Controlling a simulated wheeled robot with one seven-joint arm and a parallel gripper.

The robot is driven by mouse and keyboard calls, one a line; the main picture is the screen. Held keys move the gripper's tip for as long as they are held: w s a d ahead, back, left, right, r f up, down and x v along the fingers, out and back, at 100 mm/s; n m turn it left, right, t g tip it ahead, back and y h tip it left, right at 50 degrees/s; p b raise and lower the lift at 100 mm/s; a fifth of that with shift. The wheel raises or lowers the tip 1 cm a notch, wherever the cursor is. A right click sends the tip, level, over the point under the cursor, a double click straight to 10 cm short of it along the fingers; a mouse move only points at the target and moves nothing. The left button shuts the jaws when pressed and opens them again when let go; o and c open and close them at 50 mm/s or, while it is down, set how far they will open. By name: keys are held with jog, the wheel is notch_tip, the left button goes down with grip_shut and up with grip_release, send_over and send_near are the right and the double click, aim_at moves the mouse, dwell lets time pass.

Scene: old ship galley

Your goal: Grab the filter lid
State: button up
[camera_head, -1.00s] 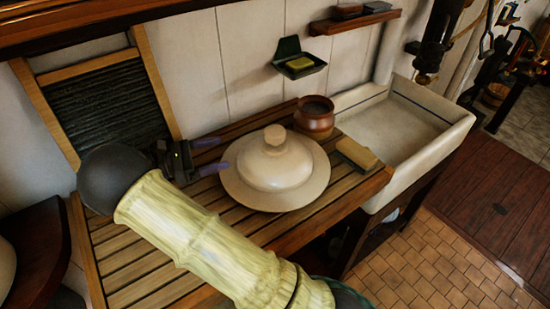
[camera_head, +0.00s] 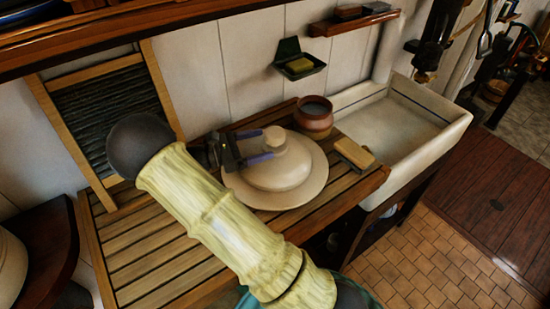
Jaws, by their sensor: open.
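The filter lid (camera_head: 291,174) is a cream, wide-brimmed round lid with a low dome and a stubby knob (camera_head: 275,139) on top. It lies flat, knob up, on the slatted wooden drainboard (camera_head: 135,250). My gripper (camera_head: 256,145) is open at the lid's left side, above its brim. Its two purple-blue fingers point right toward the knob, one at the far side and one at the near side. The fingertips are at or just short of the knob; I cannot tell whether they touch it. My arm hides part of the drainboard at the front.
A brown pot (camera_head: 314,122) stands close behind the lid. A brush or block (camera_head: 354,153) lies to its right, near the white sink (camera_head: 402,130). A washboard (camera_head: 105,105) leans on the wall at left. A soap holder (camera_head: 299,66) hangs above.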

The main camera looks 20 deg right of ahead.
aim_at(275, 138)
jog(key=shift+d+r+p, duration=0.3)
jog(key=shift+d+p, duration=0.05)
jog(key=shift+d, duration=0.05)
jog(key=d, duration=0.1)
jog(key=d+p, duration=0.2)
jog(key=shift+s+d+r, duration=0.25)
jog(key=shift+d+r, duration=0.05)
jog(key=shift+d+f, duration=0.15)
jog(key=shift+d, duration=0.25)
jog(key=shift+a, duration=0.1)
grip_shut()
